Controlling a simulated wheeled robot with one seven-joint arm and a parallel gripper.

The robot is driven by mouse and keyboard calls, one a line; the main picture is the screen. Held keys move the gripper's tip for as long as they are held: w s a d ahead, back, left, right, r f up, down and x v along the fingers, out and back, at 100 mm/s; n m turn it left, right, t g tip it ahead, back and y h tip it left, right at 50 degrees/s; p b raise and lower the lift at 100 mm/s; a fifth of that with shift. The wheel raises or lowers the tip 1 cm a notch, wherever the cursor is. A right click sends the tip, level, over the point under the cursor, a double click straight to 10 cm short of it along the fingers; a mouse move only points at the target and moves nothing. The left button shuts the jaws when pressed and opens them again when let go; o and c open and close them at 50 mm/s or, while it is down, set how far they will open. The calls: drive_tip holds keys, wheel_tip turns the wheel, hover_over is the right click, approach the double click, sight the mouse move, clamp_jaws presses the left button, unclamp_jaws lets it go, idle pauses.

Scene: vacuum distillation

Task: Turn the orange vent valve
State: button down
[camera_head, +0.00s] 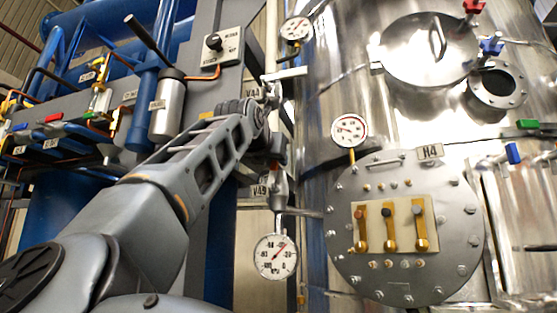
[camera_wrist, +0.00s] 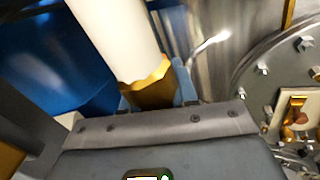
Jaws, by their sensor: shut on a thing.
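In the wrist view, a gold-orange faceted fitting (camera_wrist: 150,85) sits at the lower end of a thick white pipe. My gripper (camera_wrist: 156,92) is at this fitting, with blue-grey finger parts on both sides of it, and is shut on it. The lower part of the fitting is hidden behind my gripper's body. I cannot tell for certain from its shape that this is the orange vent valve. In the head view my arm reaches up to the narrow space left of the steel vessel. There my gripper and what it holds cannot be made out clearly.
The steel vessel (camera_head: 335,95) stands close on the right, with a round bolted hatch (camera_head: 455,215) carrying three brass levers. A lower dial gauge (camera_head: 277,256) hangs near my arm. A grey cylinder (camera_head: 167,105) and blue pipework (camera_head: 150,75) crowd the left.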

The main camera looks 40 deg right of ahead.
drive_tip(key=shift+w+a+n, duration=0.2)
drive_tip(key=shift+n, duration=0.1)
idle(0.4)
drive_tip(key=c, duration=1)
unclamp_jaws()
drive_tip(key=shift+o, duration=0.2)
